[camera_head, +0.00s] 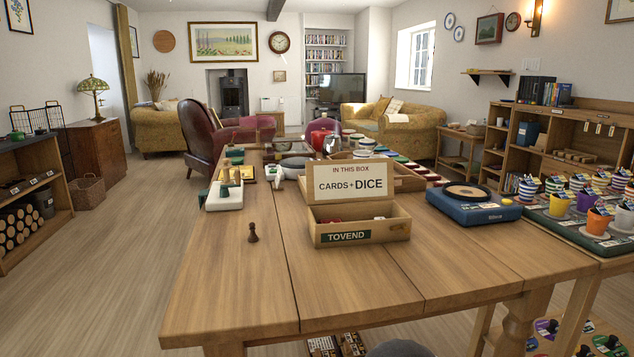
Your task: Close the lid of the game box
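The game box (387,233) sits on the wooden table in the head camera view. It is a light brown box with a green "TOVEND" label on its front. Its lid (350,170) stands raised at the back of the box and faces me, reading "IN THIS BOX, CARDS + DICE". The lid is open, and a few small red and white things show inside the box. My gripper is not in view. A grey rounded shape shows at the bottom edge; I cannot tell what it is.
A dark pawn (253,233) stands left of the box. A blue device with a round top (473,207) is to the right. A white-and-green item (224,197) and several game pieces lie behind. The table (330,290) is clear in front. Colourful cups fill the right-hand table.

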